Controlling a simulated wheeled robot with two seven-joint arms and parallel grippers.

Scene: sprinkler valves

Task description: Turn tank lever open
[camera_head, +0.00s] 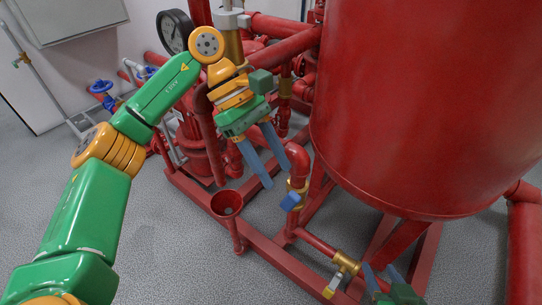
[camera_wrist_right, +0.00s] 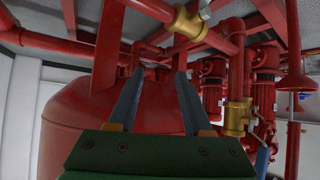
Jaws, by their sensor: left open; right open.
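The large red tank (camera_head: 430,100) stands at right. A second brass valve (camera_head: 297,192) with a blue handle (camera_head: 290,202) is on the pipe left of the tank. My left gripper (camera_head: 277,178) is open and empty, its fingers just left of that second valve. My right gripper (camera_head: 381,269) is open and empty, right of the yellow-ended lever and apart from it.
A red funnel (camera_head: 227,203) on an upright pipe stands left of the low red frame (camera_head: 270,250). A pressure gauge (camera_head: 174,32) and several red pipes crowd the back. Grey floor (camera_head: 160,240) is clear at front left.

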